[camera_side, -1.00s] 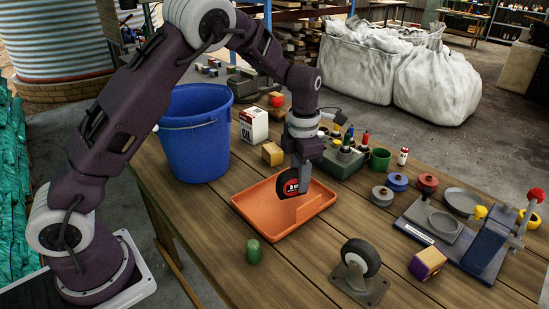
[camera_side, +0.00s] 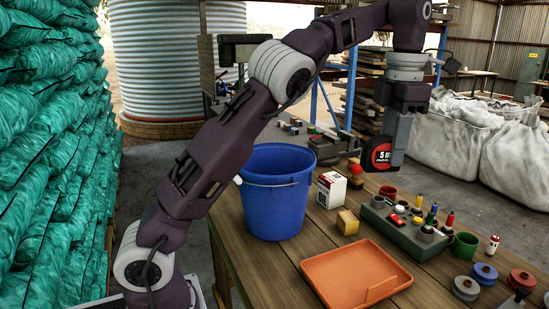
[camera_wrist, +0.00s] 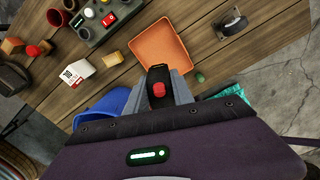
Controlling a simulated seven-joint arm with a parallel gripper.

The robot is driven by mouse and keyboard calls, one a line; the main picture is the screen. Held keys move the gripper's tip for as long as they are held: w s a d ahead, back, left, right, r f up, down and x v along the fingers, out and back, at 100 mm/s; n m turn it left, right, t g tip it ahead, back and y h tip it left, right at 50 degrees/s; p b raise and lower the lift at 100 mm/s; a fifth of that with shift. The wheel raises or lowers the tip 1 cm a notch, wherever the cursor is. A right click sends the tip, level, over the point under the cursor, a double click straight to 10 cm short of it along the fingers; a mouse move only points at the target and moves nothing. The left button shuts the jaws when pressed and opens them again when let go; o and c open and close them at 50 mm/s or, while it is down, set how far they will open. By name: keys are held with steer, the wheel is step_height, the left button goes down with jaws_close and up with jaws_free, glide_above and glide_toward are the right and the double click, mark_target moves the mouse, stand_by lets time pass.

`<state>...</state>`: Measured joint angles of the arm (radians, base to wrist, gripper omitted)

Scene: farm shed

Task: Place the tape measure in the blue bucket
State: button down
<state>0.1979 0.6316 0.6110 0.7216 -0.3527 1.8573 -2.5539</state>
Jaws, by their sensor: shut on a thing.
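The tape measure (camera_side: 378,156), black with a red label, is held up in my gripper (camera_side: 392,160), well above the table. In the wrist view, the tape measure (camera_wrist: 158,84) sits between the two grey fingers of my gripper (camera_wrist: 160,92). The blue bucket (camera_side: 275,197) stands at the left part of the table in the side view, lower than and left of my gripper. I cannot see anything inside it. In the wrist view, part of the blue bucket (camera_wrist: 103,107) shows left of my gripper, partly hidden by my wrist.
An orange tray (camera_side: 335,266) lies empty on the table (camera_side: 428,284). A white box (camera_side: 331,190) and a yellow-brown block (camera_side: 347,222) stand right of the bucket. A green-grey holder (camera_side: 405,232) with small items and a green cup (camera_side: 465,246) are farther right.

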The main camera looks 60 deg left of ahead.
steer(key=s+a+n, duration=0.1)
steer(key=s+a, duration=0.3)
steer(key=a, duration=0.6)
steer(key=s+a+n, duration=0.2)
steer(key=s+a, duration=0.2)
steer(key=a, duration=0.5)
steer(key=s+a+n, duration=0.1)
steer(key=s+a, duration=0.3)
steer(key=a, duration=0.6)
step_height(320, 180, down, 28)
steer(key=shift+w+a+f, duration=0.1)
steer(key=shift+a, duration=0.05)
steer(key=shift+f, duration=0.1)
steer(key=c, duration=1.1)
jaws_free()
step_height(320, 180, up, 12)
steer(key=shift+r, duration=0.2)
